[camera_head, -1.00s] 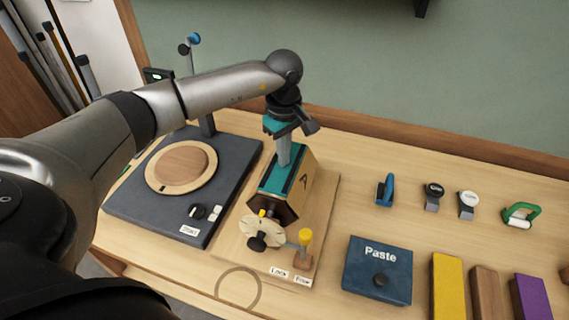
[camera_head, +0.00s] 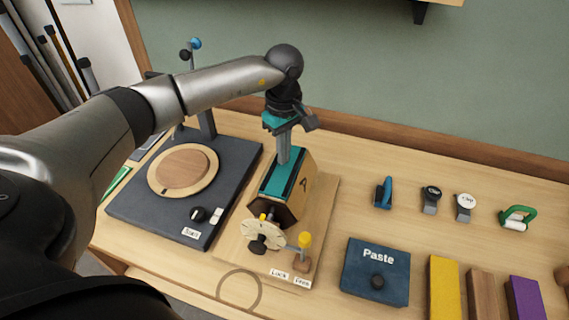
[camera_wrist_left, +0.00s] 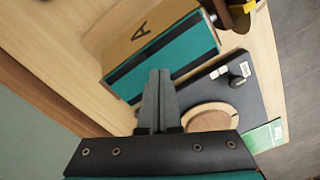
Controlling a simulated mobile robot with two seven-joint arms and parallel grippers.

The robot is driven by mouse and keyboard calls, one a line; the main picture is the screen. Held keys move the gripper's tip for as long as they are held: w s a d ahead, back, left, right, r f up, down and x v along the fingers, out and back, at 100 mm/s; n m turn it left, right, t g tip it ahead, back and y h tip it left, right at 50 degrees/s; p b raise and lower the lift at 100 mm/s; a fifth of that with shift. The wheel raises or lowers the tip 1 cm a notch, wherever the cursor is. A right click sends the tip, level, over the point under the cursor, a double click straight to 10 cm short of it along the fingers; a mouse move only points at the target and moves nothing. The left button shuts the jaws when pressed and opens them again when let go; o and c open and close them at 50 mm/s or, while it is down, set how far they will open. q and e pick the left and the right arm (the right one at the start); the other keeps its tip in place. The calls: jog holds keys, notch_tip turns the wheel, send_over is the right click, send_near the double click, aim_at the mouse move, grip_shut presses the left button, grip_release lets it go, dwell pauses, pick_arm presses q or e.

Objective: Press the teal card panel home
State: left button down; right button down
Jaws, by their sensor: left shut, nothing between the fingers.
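The teal card panel (camera_head: 271,183), with a dark stripe along it, lies on the upper face of a many-sided wooden drum (camera_head: 295,200) marked "A". It also shows in the left wrist view (camera_wrist_left: 192,50). My left gripper (camera_head: 283,160) is shut and empty, pointing down with its fingertips at the far part of the panel. In the left wrist view its fingertips (camera_wrist_left: 158,74) overlap the panel's edge. I cannot tell whether they touch it or how flush the panel sits. My right gripper is not in view.
A pale notched wheel (camera_head: 262,235) and a yellow-topped peg (camera_head: 304,241) stand at the drum's near end, by the "Lock" and "Free" labels. A dark base with a round wooden disc (camera_head: 185,165) is to the left. A blue "Paste" box (camera_head: 377,270) is to the right.

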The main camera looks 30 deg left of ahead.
aim_at(284, 168)
pick_arm(q)
jog(key=shift+r+p, duration=1.15)
jog(key=shift+r, duration=1)
